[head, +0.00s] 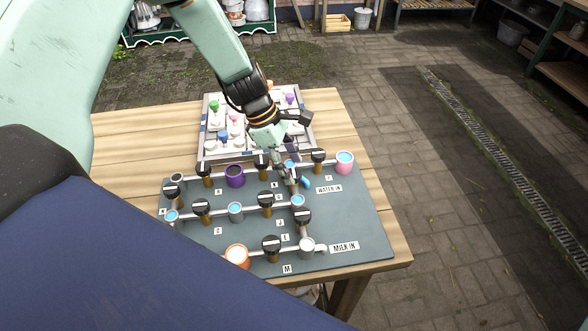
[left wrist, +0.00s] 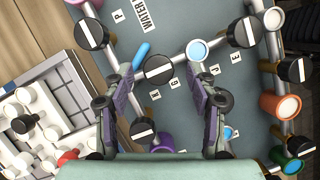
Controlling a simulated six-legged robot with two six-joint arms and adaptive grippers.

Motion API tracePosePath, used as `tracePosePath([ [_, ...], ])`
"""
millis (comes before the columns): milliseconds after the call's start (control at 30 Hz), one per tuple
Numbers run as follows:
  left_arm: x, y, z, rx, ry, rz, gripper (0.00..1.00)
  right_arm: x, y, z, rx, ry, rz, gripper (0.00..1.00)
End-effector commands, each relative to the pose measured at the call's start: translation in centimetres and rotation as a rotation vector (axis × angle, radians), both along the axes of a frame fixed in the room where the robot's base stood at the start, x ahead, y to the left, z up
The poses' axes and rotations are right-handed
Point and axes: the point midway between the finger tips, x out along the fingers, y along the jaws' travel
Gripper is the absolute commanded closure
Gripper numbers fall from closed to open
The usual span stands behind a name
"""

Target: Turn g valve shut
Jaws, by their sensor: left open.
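My left gripper (head: 292,182) reaches down over the pipe board (head: 350,225) from above, near the pipe junction in the middle of the top row. In the left wrist view my left gripper (left wrist: 168,88) is open. A round black valve knob (left wrist: 158,69) with a white stripe lies between its two fingers, and I see no finger touching it. A small label beside this knob appears to read G (left wrist: 174,85). In the head view this knob is mostly hidden behind the gripper. My right gripper is not in view.
Other black knobs, such as one at upper right (head: 318,156) and one below (head: 303,216), stand close around. A blue-filled cup (left wrist: 197,50) sits beside the right finger. A blue rod (left wrist: 141,56) lies by the left finger. A white tray (head: 208,140) with coloured pieces stands behind.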

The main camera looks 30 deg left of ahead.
Motion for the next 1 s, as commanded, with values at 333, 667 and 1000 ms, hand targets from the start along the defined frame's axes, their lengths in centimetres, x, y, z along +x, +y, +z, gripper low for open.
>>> tracePosePath([
  [333,0.49,-0.72,-1.62,0.000,-0.001,-0.001,0.43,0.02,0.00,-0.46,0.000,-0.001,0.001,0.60],
  [667,0.67,-0.67,-1.59,0.000,-0.001,0.000,0.59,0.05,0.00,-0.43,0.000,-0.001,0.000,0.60],
  [1000,0.72,-0.64,-1.52,0.001,-0.003,0.001,0.88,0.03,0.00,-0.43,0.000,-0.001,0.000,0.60],
])
